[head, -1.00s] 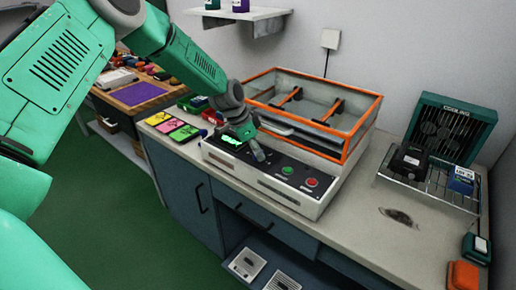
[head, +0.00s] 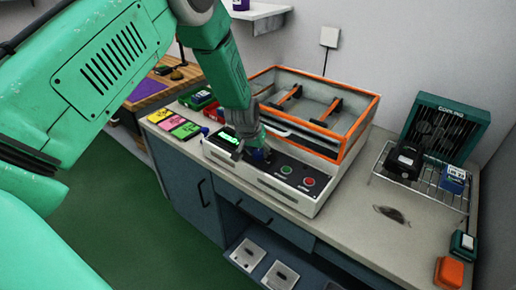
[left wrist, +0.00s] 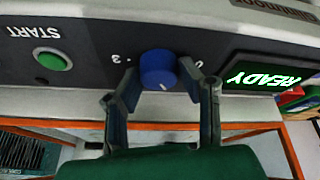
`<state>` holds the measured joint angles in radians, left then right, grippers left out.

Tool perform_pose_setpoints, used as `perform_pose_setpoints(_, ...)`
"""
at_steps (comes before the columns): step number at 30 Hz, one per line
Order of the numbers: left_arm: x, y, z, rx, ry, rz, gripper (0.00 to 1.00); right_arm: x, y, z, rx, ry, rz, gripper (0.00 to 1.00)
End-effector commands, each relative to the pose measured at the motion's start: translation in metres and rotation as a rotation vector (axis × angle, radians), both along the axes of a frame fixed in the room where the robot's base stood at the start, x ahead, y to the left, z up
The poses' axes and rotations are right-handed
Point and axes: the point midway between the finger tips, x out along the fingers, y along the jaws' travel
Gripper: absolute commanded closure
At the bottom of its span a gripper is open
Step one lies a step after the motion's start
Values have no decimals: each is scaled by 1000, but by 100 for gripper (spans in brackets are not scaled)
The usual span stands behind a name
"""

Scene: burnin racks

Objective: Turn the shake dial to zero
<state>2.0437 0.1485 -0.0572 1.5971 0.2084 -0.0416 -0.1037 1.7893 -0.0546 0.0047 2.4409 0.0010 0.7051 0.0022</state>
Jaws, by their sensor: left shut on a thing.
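The shake dial, a round blue knob (left wrist: 158,70), is on the black panel of the shaker (head: 284,191). In the left wrist view, which is upside down, a "3" is printed left of the knob and a "0" right of it. A small pale mark shows near the knob's lower edge, not clearly at either number. My left gripper (left wrist: 158,76) is shut on the knob, one finger on each side. In the head view my left gripper (head: 250,152) is at the panel and largely covers the knob. My right gripper is not in view.
The lit green display (left wrist: 265,78) reads "READY". A green START button (left wrist: 53,61) and a red button (head: 309,181) are on the panel. The orange-rimmed tray (head: 357,130) stands behind it. A cooling rack (head: 378,172) stands on the right of the bench.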

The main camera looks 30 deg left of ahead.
Motion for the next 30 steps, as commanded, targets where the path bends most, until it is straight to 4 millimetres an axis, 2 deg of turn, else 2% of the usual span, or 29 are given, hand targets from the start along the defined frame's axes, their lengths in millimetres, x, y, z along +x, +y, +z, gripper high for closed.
perform_pose_setpoints(14, 1, -3, -1, 4, -2, 446, 97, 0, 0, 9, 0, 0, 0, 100)
perform_pose_setpoints(30, 1, -5, -3, -1, -2, 898, 97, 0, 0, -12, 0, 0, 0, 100)
